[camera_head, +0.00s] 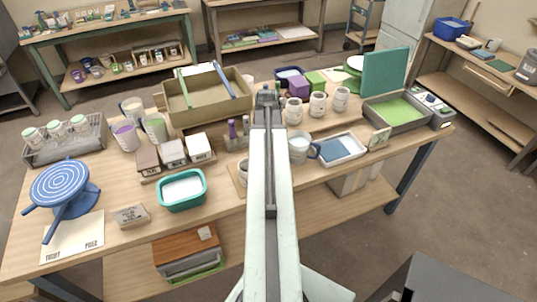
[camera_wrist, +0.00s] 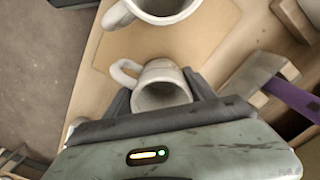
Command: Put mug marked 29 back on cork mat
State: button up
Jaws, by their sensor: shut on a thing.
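In the wrist view, my gripper (camera_wrist: 160,97) is shut on a pale mug (camera_wrist: 160,72), whose handle points left. I cannot read any number on it. A tan cork mat (camera_wrist: 125,52) lies just beyond and partly under the held mug's outline; I cannot tell whether the mug touches it. Another pale mug (camera_wrist: 160,8) is at the top of the wrist view, at the mat's far side. In the head view, a mug (camera_head: 243,171) and a strip of the mat (camera_head: 236,182) show left of my arm, which hides the gripper and held mug.
A purple marker (camera_wrist: 292,98) in a wooden holder is close to the right of my gripper. A teal tub (camera_head: 182,204) is to the left.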

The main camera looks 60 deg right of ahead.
jog(key=o, duration=1.7)
notch_tip(320, 180, up, 12)
jog(key=p, duration=1.2)
jog(key=shift+r, duration=0.1)
jog(key=w+a+n, duration=0.4)
jog(key=w+a, duration=0.5)
jog(key=a, duration=0.4)
jog(key=w+a+n, duration=0.5)
jog(key=w+a, duration=0.4)
jog(key=a, duration=0.3)
jog(key=w+a+n, duration=0.1)
jog(key=a+n, duration=0.1)
jog(key=a, duration=0.6)
jog(key=w+a+n, duration=0.1)
jog(key=a+n, duration=0.1)
jog(key=a, duration=0.6)
jog(key=w+a+n, duration=0.1)
jog(key=a+n, duration=0.2)
jog(key=a, duration=0.5)
jog(key=shift+w, duration=0.3)
